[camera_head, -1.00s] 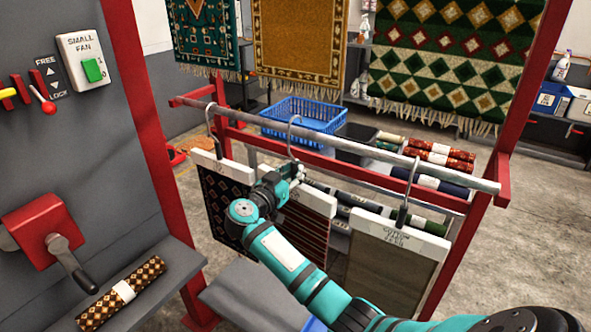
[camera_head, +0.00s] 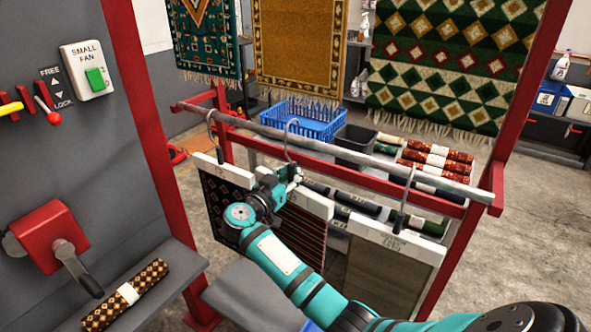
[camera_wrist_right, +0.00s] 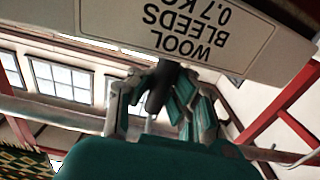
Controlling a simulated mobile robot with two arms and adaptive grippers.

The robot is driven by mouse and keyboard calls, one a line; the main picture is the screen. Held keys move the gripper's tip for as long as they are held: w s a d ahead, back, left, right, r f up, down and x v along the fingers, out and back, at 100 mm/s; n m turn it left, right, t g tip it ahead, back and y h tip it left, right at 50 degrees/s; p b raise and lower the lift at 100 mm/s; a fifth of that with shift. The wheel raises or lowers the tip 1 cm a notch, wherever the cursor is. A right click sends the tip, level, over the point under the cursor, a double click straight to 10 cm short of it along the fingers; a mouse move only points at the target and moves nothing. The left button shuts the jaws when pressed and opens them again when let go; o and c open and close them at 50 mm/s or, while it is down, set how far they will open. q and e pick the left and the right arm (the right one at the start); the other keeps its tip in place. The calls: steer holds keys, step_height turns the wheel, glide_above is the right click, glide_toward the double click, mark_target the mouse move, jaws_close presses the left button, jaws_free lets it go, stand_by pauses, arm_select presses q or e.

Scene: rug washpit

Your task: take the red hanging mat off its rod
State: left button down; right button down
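The red hanging mat (camera_head: 303,238), dark with red stripes, hangs from a white hanger bar (camera_head: 316,205) in the middle of the rod (camera_head: 350,153). Its hook (camera_head: 289,138) still loops over the rod. My right gripper (camera_head: 290,176) is at the hanger's neck, just below the rod, and covers part of the bar. In the wrist view its fingers (camera_wrist_right: 163,100) close around the dark neck, and the bar (camera_wrist_right: 105,25) reads "WOOL BLEEDS 0.7 KG" upside down. My left gripper is not in view.
A dark patterned mat (camera_head: 224,207) hangs to the left and a brown-grey mat (camera_head: 385,278) to the right on the same rod. Red posts frame the rack. A blue basket (camera_head: 305,120) and rolled rugs (camera_head: 437,158) stand behind. A grey panel is at left.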

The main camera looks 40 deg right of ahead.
steer(key=w+p+v, duration=0.1)
steer(key=p+v, duration=0.4)
steer(key=v, duration=0.9)
steer(key=shift+w+a+r, duration=0.15)
steer(key=shift+w+a, duration=0.1)
steer(key=shift+a, duration=0.05)
stand_by(0.6)
stand_by(0.4)
